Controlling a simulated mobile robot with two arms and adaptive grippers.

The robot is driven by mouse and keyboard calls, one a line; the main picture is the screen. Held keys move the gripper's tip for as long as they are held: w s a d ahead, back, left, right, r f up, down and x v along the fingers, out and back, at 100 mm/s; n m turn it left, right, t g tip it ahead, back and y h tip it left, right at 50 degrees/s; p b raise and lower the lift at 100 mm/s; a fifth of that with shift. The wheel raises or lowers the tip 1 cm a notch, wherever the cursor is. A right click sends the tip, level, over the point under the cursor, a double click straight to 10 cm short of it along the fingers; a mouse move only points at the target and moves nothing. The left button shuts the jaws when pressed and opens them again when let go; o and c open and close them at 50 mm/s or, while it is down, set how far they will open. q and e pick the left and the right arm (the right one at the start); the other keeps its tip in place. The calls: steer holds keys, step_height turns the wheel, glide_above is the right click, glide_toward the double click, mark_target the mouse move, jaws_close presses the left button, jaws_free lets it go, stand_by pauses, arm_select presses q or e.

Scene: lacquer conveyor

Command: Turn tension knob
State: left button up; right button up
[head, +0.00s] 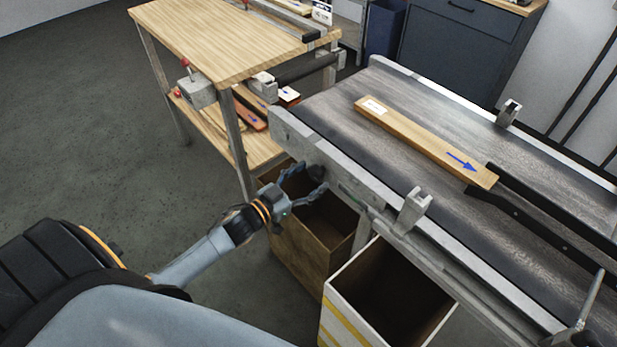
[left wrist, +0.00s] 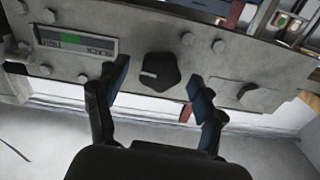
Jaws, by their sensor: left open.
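The tension knob (left wrist: 160,74) is a black, many-sided knob with a pale pointer line on the conveyor's grey side plate (left wrist: 130,40). In the head view the knob (head: 315,172) sits on the side rail near the conveyor's end, between my left gripper's fingers. My left gripper (head: 305,181) is open and faces the plate; in the left wrist view its fingertips (left wrist: 160,84) stand on either side of the knob, apart from it. A scale with a green band (left wrist: 72,40) is left of the knob. My right gripper is not in view.
A wooden board (head: 425,140) with a blue arrow lies on the dark belt (head: 345,105). An open brown bin (head: 295,245) and an open white bin with yellow stripes (head: 345,310) stand under the conveyor. A wooden workbench (head: 215,40) stands behind. Grey floor at left is clear.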

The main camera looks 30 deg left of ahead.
arm_select(q)
steer(key=shift+c, duration=0.4)
steer(key=c, duration=1.1)
steer(key=shift+o, duration=0.2)
steer(key=shift+m, duration=1.5)
steer(key=o, duration=1.1)
steer(key=shift+o, duration=0.2)
steer(key=shift+s, duration=0.1)
steer(key=v, duration=1.2)
